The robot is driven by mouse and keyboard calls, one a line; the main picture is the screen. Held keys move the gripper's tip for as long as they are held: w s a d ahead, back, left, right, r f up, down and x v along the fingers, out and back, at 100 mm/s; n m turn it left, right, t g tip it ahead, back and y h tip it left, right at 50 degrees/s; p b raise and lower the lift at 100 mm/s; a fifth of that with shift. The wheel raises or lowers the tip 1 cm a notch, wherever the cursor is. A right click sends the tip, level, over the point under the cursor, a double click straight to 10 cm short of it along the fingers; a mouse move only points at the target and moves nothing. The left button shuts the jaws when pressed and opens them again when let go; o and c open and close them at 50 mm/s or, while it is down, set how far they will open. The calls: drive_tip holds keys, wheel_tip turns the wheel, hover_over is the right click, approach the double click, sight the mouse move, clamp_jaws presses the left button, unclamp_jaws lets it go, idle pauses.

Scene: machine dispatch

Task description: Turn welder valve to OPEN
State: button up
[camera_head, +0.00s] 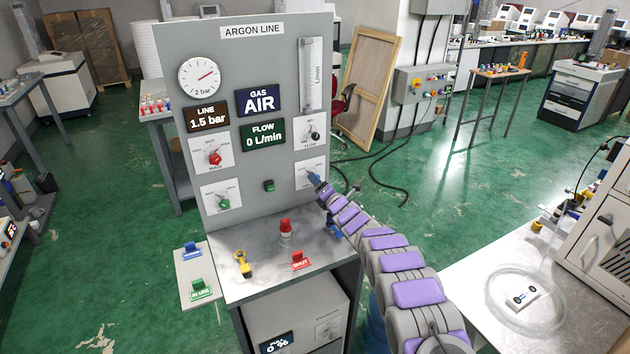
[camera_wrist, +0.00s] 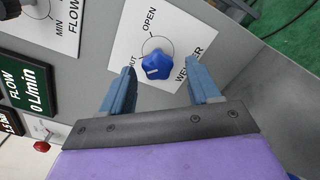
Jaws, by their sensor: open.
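The welder valve is a blue star-shaped knob (camera_wrist: 158,66) on a white plate (camera_wrist: 183,32) marked OPEN, WELDER and a partly hidden word ending in "UT". The knob's white mark is on its lower-left side, towards the "UT" end and away from OPEN. My gripper (camera_wrist: 159,74) is open, its two blue fingers on either side below the knob in the wrist view. I cannot tell whether they touch it. In the head view my gripper (camera_head: 318,184) is at the welder plate (camera_head: 311,170) on the panel's right, hiding most of the knob.
The ARGON LINE panel (camera_head: 250,60) carries a red knob (camera_head: 215,158), a green knob (camera_head: 223,203) and a black flow knob (camera_head: 313,134). On the shelf below are a red-topped button (camera_head: 286,229), a yellow item (camera_head: 242,264) and a red SHUT tag (camera_head: 300,260).

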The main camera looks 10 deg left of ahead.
drive_tip(key=shift+x, duration=1.75)
drive_tip(key=c, duration=1)
